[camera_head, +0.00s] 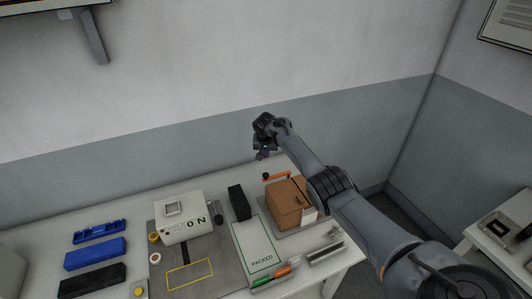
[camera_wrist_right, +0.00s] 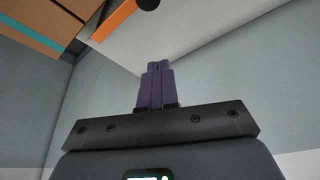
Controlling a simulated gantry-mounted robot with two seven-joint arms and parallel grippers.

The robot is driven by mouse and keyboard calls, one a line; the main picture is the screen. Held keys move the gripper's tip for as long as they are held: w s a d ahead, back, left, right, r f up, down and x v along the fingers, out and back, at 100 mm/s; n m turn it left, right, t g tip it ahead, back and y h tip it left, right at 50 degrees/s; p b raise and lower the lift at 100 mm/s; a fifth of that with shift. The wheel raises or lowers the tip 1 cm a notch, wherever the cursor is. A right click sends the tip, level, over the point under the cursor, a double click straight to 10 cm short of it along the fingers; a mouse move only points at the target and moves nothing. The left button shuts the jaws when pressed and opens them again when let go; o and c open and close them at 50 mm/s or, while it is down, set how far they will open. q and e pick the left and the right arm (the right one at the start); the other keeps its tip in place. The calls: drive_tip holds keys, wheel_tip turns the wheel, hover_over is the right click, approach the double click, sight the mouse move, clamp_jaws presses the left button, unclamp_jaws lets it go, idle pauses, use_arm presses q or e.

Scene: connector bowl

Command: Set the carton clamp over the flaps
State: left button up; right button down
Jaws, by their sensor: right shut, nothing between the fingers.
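The brown carton (camera_head: 285,204) stands on a grey base at the right part of the table. The orange clamp bar (camera_head: 277,177) with dark ends is at the carton's far side; whether it touches the flaps I cannot tell. In the right wrist view the bar (camera_wrist_right: 113,20) and its black knob show at the top, beside the carton (camera_wrist_right: 40,22) with its teal stripe. My right gripper (camera_head: 262,155) is above and behind the carton, apart from the bar. Its fingers (camera_wrist_right: 158,66) are together and empty in the wrist view. My left gripper is not in view.
Left of the carton are a black block (camera_head: 239,203), a PACKED panel (camera_head: 259,249) and a white device (camera_head: 183,217). Blue and black trays lie at the far left. Pens (camera_head: 270,277) lie near the front edge. The wall (camera_head: 150,165) rises behind the table.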

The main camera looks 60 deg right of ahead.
wheel_tip(320, 180, down, 6)
drive_tip(key=s+a+b, duration=0.1)
drive_tip(key=shift+a+f, duration=0.2)
drive_tip(key=shift+a, duration=0.05)
idle(0.8)
idle(0.3)
